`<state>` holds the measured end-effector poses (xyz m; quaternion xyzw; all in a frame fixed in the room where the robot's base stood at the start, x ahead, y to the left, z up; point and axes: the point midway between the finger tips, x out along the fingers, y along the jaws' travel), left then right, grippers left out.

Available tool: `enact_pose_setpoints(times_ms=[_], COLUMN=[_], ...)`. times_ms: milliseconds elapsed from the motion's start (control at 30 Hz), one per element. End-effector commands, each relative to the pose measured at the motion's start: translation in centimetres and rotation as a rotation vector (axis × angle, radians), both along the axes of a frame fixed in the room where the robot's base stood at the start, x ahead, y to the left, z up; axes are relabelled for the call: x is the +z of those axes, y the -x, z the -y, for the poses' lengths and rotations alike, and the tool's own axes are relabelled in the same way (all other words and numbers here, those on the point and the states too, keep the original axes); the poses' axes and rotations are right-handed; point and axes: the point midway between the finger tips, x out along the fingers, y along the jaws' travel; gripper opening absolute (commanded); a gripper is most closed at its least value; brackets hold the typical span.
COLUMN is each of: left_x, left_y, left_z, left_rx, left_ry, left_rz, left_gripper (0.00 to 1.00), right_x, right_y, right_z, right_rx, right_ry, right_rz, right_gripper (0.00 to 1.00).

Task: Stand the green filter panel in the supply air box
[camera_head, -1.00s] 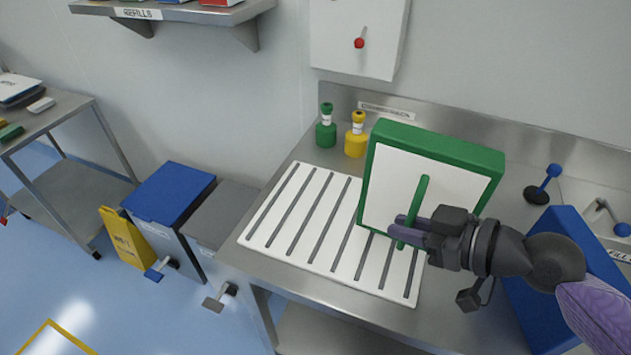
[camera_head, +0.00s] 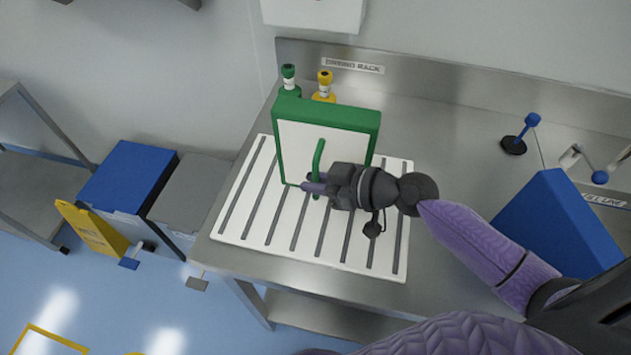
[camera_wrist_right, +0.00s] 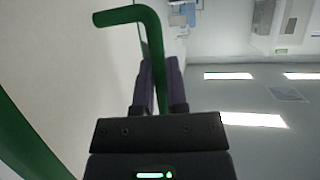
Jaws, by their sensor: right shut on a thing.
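The green filter panel (camera_head: 298,143) has a green frame, a white face and a green bar handle. It stands upright over the slotted white drying rack (camera_head: 285,233) on the steel bench. I cannot tell whether its lower edge sits in a slot or hangs just above. My right gripper (camera_head: 317,184) is shut on the handle, which also crosses between the fingers in the right wrist view (camera_wrist_right: 158,85). The supply air box cannot be made out in these frames. My left gripper is not in view.
A green-capped bottle (camera_head: 289,82) and a yellow bottle (camera_head: 324,88) stand behind the panel. A blue panel (camera_head: 560,222) stands at the right near a blue-knobbed stand (camera_head: 520,135). Bins with blue (camera_head: 128,175) and grey lids stand left of the bench. The bench's back middle is clear.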

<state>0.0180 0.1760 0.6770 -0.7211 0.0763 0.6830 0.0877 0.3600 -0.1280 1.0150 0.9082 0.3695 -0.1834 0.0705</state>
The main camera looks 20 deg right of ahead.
Motion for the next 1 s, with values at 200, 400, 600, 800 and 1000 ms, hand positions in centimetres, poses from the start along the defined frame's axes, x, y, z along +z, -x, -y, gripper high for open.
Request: enact_pose_setpoints(times_ms=[200,400,600,800,1000], left_x=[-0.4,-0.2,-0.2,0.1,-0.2], left_y=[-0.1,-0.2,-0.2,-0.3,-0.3], left_z=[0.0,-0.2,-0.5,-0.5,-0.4], left_rx=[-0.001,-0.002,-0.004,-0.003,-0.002], left_ry=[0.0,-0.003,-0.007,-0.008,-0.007], left_rz=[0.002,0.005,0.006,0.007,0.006], left_gripper=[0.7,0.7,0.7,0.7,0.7], right_x=[-0.3,-0.1,-0.1,0.1,1.2], right_y=[0.0,0.0,0.0,0.0,2.3], right_z=[0.0,0.0,0.0,0.0,2.2], right_rx=[-0.001,0.0,0.0,0.0,0.004], right_ry=[0.0,0.0,0.0,0.0,0.006], right_rz=[0.002,0.0,0.0,0.0,-0.004], right_gripper=[0.0,0.52,0.52,0.52,0.52])
